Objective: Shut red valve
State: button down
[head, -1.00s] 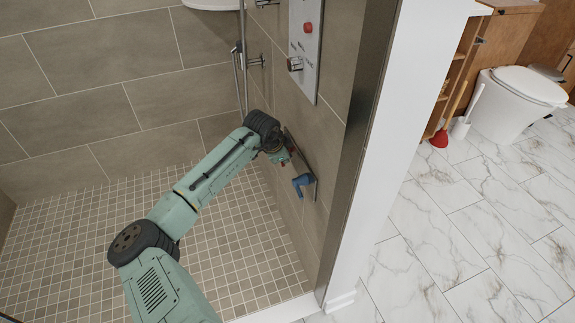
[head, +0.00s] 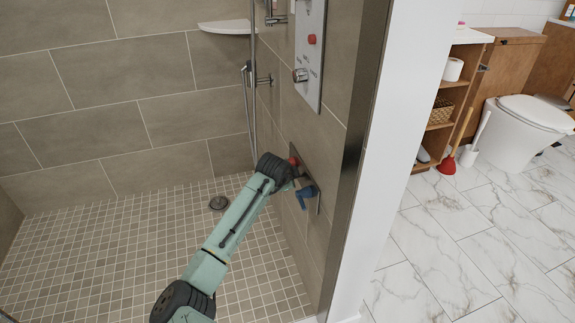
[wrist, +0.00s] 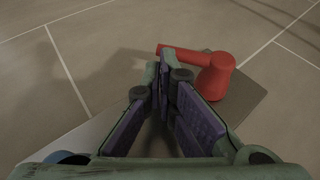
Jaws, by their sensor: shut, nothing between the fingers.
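The red valve (wrist: 215,78) is in the wrist view, with a round body and a lever pointing left. It is mounted on a grey plate (wrist: 252,97) on the tiled shower wall. In the head view the red valve (head: 293,161) shows only in part above my arm's end. My gripper (wrist: 163,62) is shut and empty, its fingertips close to the lever's left end; I cannot tell whether they touch. In the head view my gripper is mostly hidden behind my arm. A blue valve (head: 306,196) sits below the red one on the same plate.
A control panel (head: 310,55) with a red button and a knob is higher on the same wall. A hose (head: 249,100) hangs in the shower corner. The wall's edge (head: 352,130) stands right of the valves. The tiled shower floor (head: 120,260) is clear.

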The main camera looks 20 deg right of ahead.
jog(key=shift+f, duration=0.25)
jog(key=shift+r, duration=0.15)
dwell(0.5)
